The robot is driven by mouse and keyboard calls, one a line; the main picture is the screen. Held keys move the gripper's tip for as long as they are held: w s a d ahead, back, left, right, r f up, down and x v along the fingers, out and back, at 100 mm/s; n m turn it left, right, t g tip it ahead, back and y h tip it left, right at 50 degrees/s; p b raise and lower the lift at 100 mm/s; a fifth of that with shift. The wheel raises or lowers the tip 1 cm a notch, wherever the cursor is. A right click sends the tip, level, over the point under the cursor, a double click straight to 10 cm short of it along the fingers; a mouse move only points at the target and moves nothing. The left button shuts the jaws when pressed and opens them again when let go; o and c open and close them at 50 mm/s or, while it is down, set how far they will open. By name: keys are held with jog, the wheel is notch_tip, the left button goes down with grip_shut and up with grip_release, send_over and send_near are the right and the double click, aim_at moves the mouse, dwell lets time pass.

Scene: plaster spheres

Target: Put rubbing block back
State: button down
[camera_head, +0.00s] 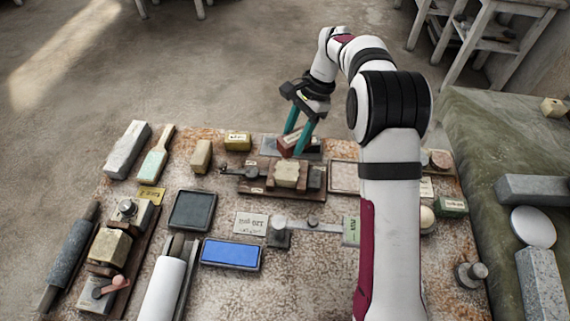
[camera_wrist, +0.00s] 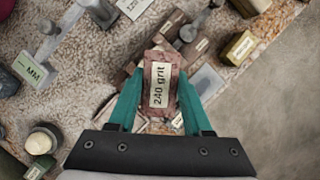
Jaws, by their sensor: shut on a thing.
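My gripper (camera_head: 298,134) has two teal fingers and is shut on a reddish-brown rubbing block (camera_wrist: 158,92). The block's pale label reads "240 grit" in the wrist view. In the head view the block (camera_head: 291,141) is between the fingers, over the far part of the worktable near a grey plate (camera_head: 270,143). I cannot tell whether the block touches anything below it. The fingers cover the block's sides in the wrist view.
A wooden fixture with a tan block (camera_head: 287,175) stands just in front of the gripper. A yellow block (camera_head: 238,141) is to its left. A blue pad (camera_head: 230,254), a dark tray (camera_head: 192,210) and a "120 grit" card (camera_head: 250,222) lie nearer. Bare speckled tabletop (camera_head: 300,280) shows at the front.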

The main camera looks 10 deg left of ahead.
jog(key=w+d+f+m+t, duration=0.1)
jog(key=w+d+m+t, duration=0.4)
jog(key=m, duration=0.7)
send_over(273, 146)
jog(key=d, duration=0.2)
jog(key=shift+y, duration=0.4)
jog(key=f, duration=0.7)
jog(key=shift+s+a+f, duration=0.15)
jog(key=shift+s, duration=0.2)
jog(key=shift+a+f, duration=0.2)
jog(key=shift+f, duration=2.05)
jog(key=shift+c, duration=1.6)
grip_release()
